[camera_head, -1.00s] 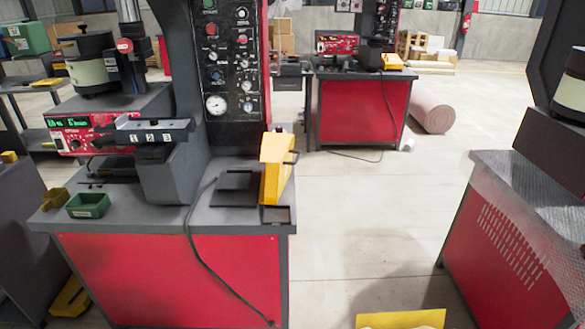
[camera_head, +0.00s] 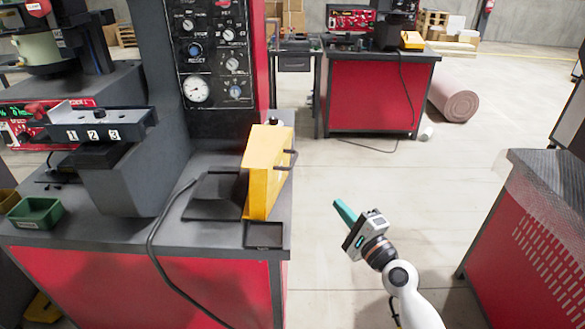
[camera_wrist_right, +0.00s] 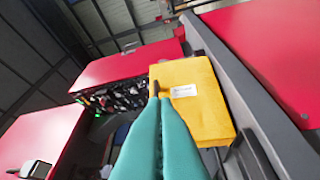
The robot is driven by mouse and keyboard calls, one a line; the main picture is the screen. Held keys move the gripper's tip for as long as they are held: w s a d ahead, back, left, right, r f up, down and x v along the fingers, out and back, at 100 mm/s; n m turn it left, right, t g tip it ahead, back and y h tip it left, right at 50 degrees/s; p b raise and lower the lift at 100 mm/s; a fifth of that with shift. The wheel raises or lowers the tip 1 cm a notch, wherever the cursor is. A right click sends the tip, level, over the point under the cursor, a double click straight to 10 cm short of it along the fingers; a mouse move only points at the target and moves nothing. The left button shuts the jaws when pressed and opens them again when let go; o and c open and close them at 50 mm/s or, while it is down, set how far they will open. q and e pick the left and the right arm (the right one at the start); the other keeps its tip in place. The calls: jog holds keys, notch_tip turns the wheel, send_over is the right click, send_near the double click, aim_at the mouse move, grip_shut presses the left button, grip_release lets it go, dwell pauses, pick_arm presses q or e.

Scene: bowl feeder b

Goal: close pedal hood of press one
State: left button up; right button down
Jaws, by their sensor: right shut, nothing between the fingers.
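The yellow pedal hood (camera_head: 266,170) of press one stands upright, swung open, near the right edge of the grey press table (camera_head: 110,237). A dark handle shows on its right side. My right gripper (camera_head: 344,211) is to the right of the hood, off the table's edge and apart from the hood. Its teal fingers are shut and empty. In the right wrist view the shut fingers (camera_wrist_right: 161,102) point toward the yellow hood (camera_wrist_right: 200,95), which carries a white label and fills the middle. My left gripper is not in view.
A dark flat plate (camera_head: 212,195) lies left of the hood, with a black cable running from it. A green bin (camera_head: 36,213) sits at the table's left. Another red bench (camera_head: 508,240) stands at the right. Between them is open floor.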

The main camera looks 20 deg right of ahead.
aim_at(273, 172)
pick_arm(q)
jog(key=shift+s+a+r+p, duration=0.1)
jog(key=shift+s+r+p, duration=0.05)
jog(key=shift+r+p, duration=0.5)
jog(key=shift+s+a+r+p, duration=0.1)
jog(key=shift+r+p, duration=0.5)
pick_arm(e)
jog(key=w+a+r, duration=0.3)
jog(key=w+a, duration=0.3)
jog(key=w, duration=0.5)
jog(key=shift+r, duration=0.15)
